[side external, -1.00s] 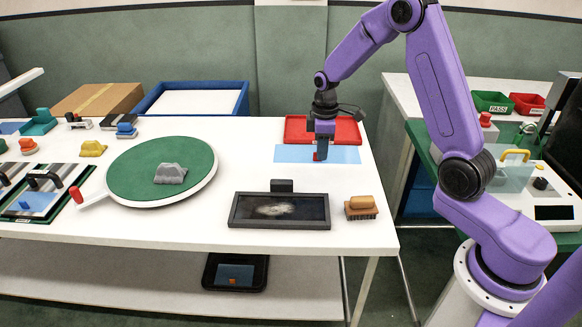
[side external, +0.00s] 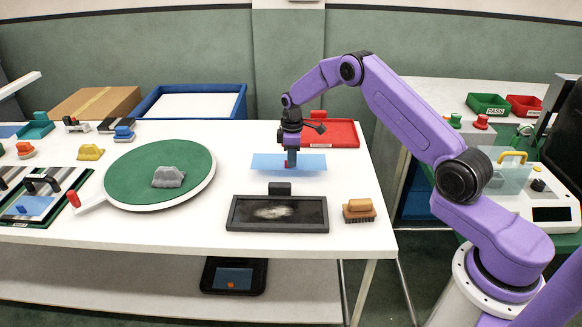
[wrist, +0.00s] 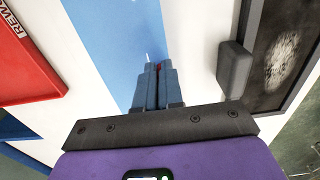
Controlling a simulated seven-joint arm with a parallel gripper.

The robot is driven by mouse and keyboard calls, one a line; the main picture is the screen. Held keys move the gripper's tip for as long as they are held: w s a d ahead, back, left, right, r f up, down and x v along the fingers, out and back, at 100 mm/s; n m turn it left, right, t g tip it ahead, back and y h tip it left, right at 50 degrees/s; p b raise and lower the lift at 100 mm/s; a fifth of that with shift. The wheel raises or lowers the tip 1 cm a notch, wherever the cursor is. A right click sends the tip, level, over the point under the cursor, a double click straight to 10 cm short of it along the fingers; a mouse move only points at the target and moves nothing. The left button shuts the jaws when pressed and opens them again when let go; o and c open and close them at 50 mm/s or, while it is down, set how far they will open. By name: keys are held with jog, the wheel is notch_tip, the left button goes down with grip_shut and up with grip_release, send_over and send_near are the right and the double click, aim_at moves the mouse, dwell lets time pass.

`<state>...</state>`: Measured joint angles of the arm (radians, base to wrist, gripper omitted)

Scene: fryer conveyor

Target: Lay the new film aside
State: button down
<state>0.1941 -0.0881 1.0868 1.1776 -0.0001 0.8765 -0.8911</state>
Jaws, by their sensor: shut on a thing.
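The film is a light blue rectangular sheet (side external: 312,164) with a small red tab, at the back right of the white table. My gripper (side external: 289,165) points down and is shut on the red tab of the film. The sheet seems to hang slightly above the table, but the gap is hard to judge. In the wrist view the film (wrist: 112,35) runs as a blue strip under my gripper's fingers (wrist: 157,68), and a bit of red shows between the fingertips.
A red tray (side external: 343,132) lies behind the film. A dark framed plate (side external: 240,214) with a pale smear and a brush (side external: 358,210) are in front. A green disc (side external: 140,165) with a grey block (side external: 168,177) is left. A blue-walled bin (side external: 241,104) stands at the back.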

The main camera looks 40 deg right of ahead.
jog(key=shift+w+f, duration=0.25)
jog(key=shift+f, duration=1.65)
jog(key=shift+f, duration=0.15)
jog(key=c, duration=1.3)
grip_release()
